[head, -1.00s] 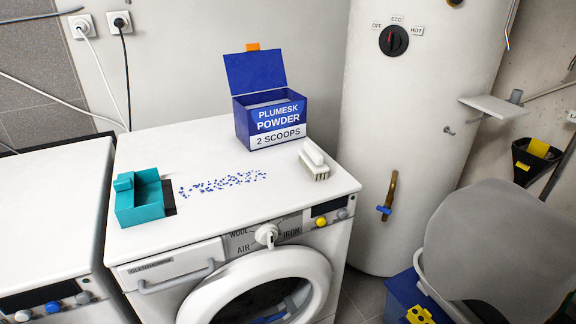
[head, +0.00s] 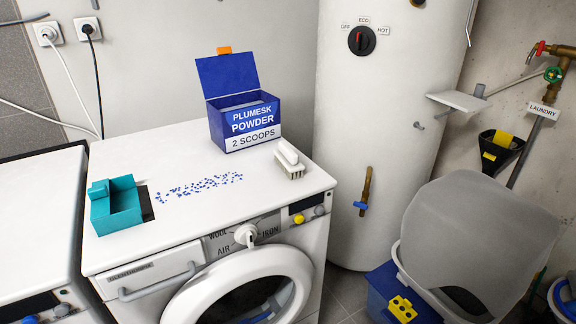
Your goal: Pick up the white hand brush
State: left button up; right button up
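The white hand brush (head: 289,160) lies on top of the washing machine (head: 200,228), near its right edge. Its white handle is on top and its pale bristles face down onto the surface. It stands just in front of the blue powder box and to the right of it. Neither of my grippers shows in the head view, and nothing touches the brush.
An open blue powder box (head: 245,122) stands behind the brush. Spilled blue grains (head: 200,187) lie left of it, beside a teal container (head: 115,207). A white tank (head: 375,120) rises at right. A grey lid (head: 475,235) tilts above a blue bin (head: 385,290).

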aim_at(287, 158)
jog(key=k, duration=0.45)
jog(key=z, duration=1.3)
jog(key=i, duration=1.2)
jog(key=u, duration=1.4)
